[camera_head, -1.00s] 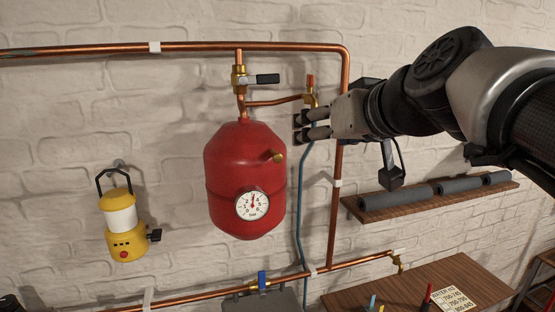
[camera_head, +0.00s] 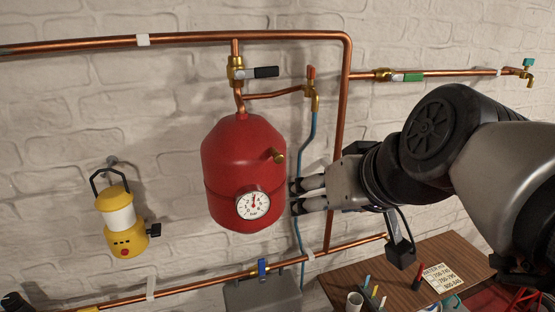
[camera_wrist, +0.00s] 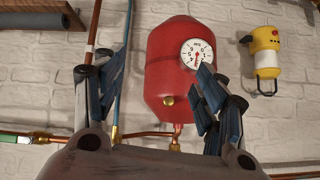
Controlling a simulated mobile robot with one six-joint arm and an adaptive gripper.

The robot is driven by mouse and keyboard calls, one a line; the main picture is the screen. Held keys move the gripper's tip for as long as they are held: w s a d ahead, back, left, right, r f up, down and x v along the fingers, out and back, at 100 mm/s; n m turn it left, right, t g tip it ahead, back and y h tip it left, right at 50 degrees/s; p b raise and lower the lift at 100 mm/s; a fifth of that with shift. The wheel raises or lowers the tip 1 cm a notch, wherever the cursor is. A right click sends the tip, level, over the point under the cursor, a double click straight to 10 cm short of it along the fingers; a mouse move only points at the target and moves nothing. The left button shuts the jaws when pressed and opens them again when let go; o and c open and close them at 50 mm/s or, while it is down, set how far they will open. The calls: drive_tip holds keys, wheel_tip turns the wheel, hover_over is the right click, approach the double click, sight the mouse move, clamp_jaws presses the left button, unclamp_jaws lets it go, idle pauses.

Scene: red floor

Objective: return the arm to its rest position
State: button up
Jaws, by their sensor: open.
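My gripper (camera_head: 296,197) is open and empty in the head view, just right of the red tank's lower half. My arm reaches in from the right side. In the wrist view my gripper's two fingers (camera_wrist: 150,92) stand spread apart, with the red tank (camera_wrist: 172,75) and a blue hose seen between and beyond them. The right finger overlaps the tank's edge close below the gauge; I cannot tell whether they touch.
The red tank (camera_head: 235,165) with its gauge (camera_head: 253,205) hangs on copper pipes (camera_head: 180,39) with valves. A yellow lantern (camera_head: 125,235) hangs at left. A wooden table (camera_head: 455,262) with small tools stands lower right. A shelf (camera_wrist: 40,8) shows in the wrist view.

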drive_tip(key=s+d+f+g+h+b, duration=0.1)
drive_tip(key=s+f+b, duration=0.2)
drive_tip(key=f, duration=0.6)
drive_tip(key=s+d+f+m+g+h+b, duration=0.1)
drive_tip(key=s+f+g+b, duration=0.1)
drive_tip(key=s+f, duration=0.5)
drive_tip(key=s+d+f+g+b, duration=0.1)
drive_tip(key=s+f+b, duration=0.4)
drive_tip(key=f, duration=0.6)
drive_tip(key=shift+s+d+g+h, duration=0.3)
drive_tip(key=shift+s+d+h, duration=0.1)
drive_tip(key=shift+s+d, duration=0.2)
drive_tip(key=shift+c, duration=0.5)
idle(0.7)
